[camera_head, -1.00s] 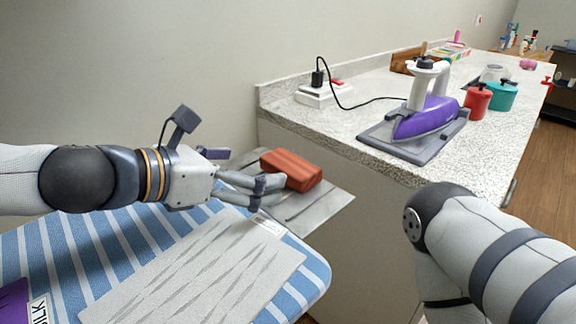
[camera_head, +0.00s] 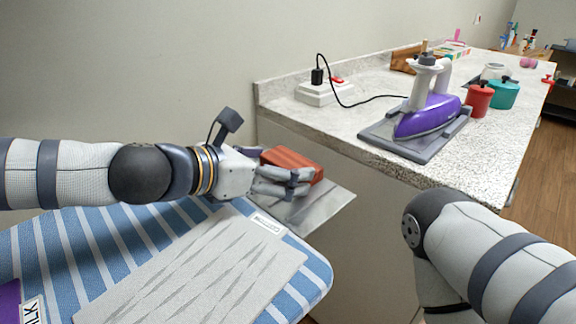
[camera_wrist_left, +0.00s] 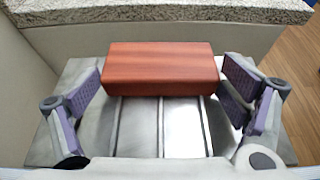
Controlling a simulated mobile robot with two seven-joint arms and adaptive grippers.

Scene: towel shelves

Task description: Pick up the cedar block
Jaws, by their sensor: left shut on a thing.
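The cedar block (camera_head: 291,160) is a reddish-brown brick at the end of the ironing board, over a grey metal rest (camera_head: 325,205). My left gripper (camera_head: 292,178) comes from the left and is shut on the block, its near finger covering the block's lower front. In the left wrist view the block (camera_wrist_left: 161,70) lies level between the two purple-padded fingers, one at each end. I cannot tell whether the block touches the rest. My right gripper is out of view; only my right arm shows.
The striped ironing board (camera_head: 85,232) carries a grey patterned cloth (camera_head: 200,270). A granite counter (camera_head: 370,105) beside it holds a purple iron (camera_head: 428,118) on a pad, a power strip (camera_head: 318,95), a red pot (camera_head: 478,100) and a teal pot (camera_head: 504,95).

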